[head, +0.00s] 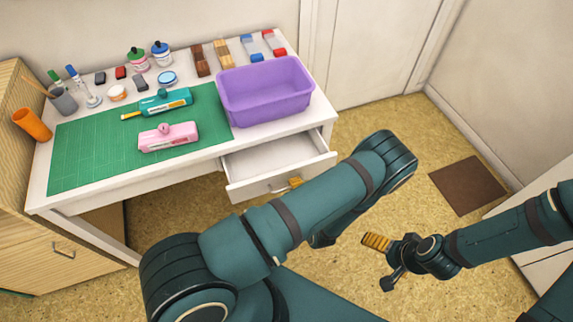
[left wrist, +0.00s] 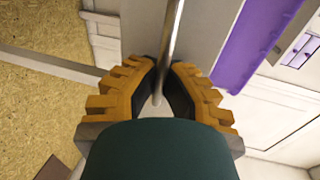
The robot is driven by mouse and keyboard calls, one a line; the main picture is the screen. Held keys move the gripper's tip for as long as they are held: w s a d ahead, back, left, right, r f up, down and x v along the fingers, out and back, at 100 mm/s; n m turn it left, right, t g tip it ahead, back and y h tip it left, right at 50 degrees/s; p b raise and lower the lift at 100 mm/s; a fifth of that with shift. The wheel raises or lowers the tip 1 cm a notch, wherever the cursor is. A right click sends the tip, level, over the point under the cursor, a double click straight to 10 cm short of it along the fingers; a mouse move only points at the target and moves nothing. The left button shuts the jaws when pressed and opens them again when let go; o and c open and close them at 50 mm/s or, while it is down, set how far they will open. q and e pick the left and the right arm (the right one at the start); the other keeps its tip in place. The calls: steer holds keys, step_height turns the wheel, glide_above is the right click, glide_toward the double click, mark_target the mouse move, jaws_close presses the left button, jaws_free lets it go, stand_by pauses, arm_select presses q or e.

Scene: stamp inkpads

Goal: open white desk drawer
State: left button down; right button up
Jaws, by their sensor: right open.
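The white desk drawer (head: 262,164) is pulled out from under the right part of the white desk (head: 312,118), and its visible inside is empty. My left gripper (head: 294,182) is at the drawer front, mostly hidden behind my left arm in the head view. In the left wrist view, the metal drawer handle (left wrist: 172,35) runs between the yellow fingers of my left gripper (left wrist: 164,70), which are closed on it. My right gripper (head: 378,262) is open and empty, over the floor right of the desk.
A purple bin (head: 264,88) stands on the desk above the drawer. A green cutting mat (head: 88,150) carries a teal stamp (head: 165,101) and a pink stamp (head: 168,137). A wooden cabinet (head: 55,245) stands at the left. The floor right of the desk is clear around a brown mat (head: 467,186).

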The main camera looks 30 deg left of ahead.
arm_select(q)
steer(key=f+v, duration=0.2)
steer(key=v, duration=0.7)
steer(key=shift+d, duration=0.15)
steer(key=shift+r, duration=0.1)
steer(key=c, duration=1.1)
jaws_free()
steer(key=shift+o, duration=0.2)
steer(key=o, duration=0.5)
step_height(320, 180, up, 6)
steer(key=shift+w, duration=0.1)
step_height(320, 180, up, 3)
steer(key=shift+r, duration=0.15)
steer(key=c, duration=0.5)
steer(key=shift+r, duration=0.35)
